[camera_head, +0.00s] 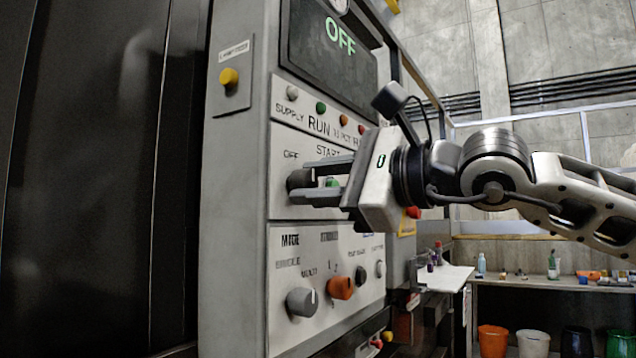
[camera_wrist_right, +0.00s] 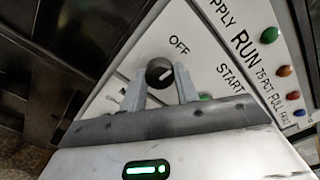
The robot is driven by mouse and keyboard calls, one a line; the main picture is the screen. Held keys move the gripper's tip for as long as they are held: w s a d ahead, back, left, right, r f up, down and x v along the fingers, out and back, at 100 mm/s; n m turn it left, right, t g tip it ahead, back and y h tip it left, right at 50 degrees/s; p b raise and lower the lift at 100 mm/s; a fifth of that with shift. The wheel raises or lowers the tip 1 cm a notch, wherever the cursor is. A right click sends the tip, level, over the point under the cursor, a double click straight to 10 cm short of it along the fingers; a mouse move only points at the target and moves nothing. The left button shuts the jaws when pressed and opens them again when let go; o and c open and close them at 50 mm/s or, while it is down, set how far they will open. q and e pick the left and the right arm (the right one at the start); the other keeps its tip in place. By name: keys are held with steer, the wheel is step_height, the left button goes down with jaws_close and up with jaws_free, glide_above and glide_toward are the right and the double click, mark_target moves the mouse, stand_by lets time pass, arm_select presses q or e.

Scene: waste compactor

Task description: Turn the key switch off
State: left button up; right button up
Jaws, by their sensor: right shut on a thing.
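The key switch (camera_head: 297,182) is a dark round knob on the middle panel, below the OFF label. It also shows in the right wrist view (camera_wrist_right: 160,73), with a light pointer line on its face. My right gripper (camera_head: 318,183) reaches in from the right, its two fingers one above the other on either side of the knob. In the wrist view the gripper (camera_wrist_right: 160,88) has its fingers at the knob, shut on it. The screen (camera_head: 335,45) above reads OFF in green. My left gripper is not in view.
A green button (camera_head: 333,183) sits just behind the fingers by the START label. Below are a grey knob (camera_head: 302,301) and an orange knob (camera_head: 341,287). A yellow button (camera_head: 229,77) is on the cabinet's left side. A bench with buckets stands at right.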

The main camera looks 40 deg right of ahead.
steer(key=shift+n, duration=0.6)
steer(key=o, duration=1)
steer(key=shift+c, duration=0.2)
arm_select(q)
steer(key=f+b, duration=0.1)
steer(key=b, duration=0.3)
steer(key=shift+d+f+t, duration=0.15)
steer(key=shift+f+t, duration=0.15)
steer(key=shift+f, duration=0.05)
arm_select(e)
steer(key=v, duration=1.6)
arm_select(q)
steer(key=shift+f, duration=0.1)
